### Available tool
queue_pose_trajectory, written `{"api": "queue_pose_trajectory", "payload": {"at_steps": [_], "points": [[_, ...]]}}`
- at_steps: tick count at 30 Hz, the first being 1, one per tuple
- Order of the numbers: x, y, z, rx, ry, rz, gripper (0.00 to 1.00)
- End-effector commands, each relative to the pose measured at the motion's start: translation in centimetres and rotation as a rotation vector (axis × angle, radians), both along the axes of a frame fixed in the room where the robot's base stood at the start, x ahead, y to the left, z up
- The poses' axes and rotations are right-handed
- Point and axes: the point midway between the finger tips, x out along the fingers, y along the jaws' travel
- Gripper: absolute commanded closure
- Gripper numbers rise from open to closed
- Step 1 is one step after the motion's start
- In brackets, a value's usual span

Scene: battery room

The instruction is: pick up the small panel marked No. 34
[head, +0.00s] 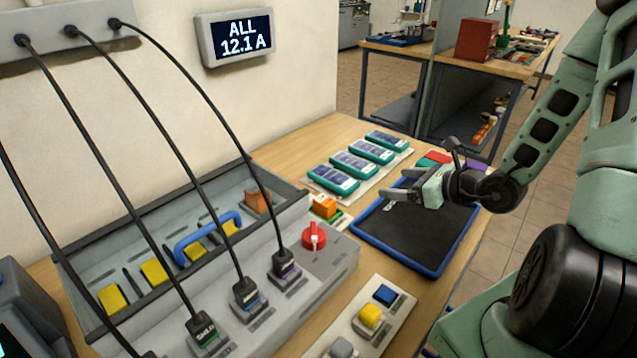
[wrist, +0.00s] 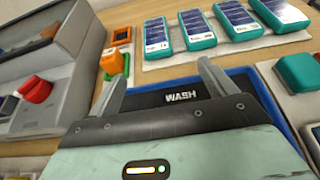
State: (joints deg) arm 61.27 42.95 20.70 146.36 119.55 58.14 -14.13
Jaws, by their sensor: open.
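Several small teal-edged panels with dark blue faces lie in a row on a pale strip (head: 375,185). The panels are the near-left one (head: 333,179), two middle ones (head: 354,164) (head: 371,151) and the far one (head: 386,140). In the wrist view they run from the left one (wrist: 157,38) to the right one (wrist: 280,14). Their markings are too small to read, so I cannot tell which is No. 34. My gripper (head: 399,184) is open and empty above the blue-rimmed black tray, on the near side of the row; it also shows in the wrist view (wrist: 162,60).
The tray (head: 405,258) bears the word WASH. Left stand an orange block (head: 324,206), a red knob (head: 314,235) and a grey charger box with black cables (head: 210,110). Colored buttons (head: 369,315) sit in front. A wall display (head: 243,38) reads ALL 12.1 A.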

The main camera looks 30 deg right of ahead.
Motion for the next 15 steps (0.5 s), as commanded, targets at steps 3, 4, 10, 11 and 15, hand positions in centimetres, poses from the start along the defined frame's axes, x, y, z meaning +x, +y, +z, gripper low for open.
{"api": "queue_pose_trajectory", "payload": {"at_steps": [3,4,10,11,15], "points": [[0.9,0.3,-0.9,-0.005,-0.003,0.002,0.16],[1.1,0.4,-1.1,-0.004,-0.003,0.003,0.16],[4.0,1.8,-2.2,-0.001,-0.003,0.006,0.16],[4.5,2.1,-2.4,-0.001,-0.002,0.007,0.16],[7.0,3.0,-3.5,-0.001,-0.003,0.005,0.16]]}}
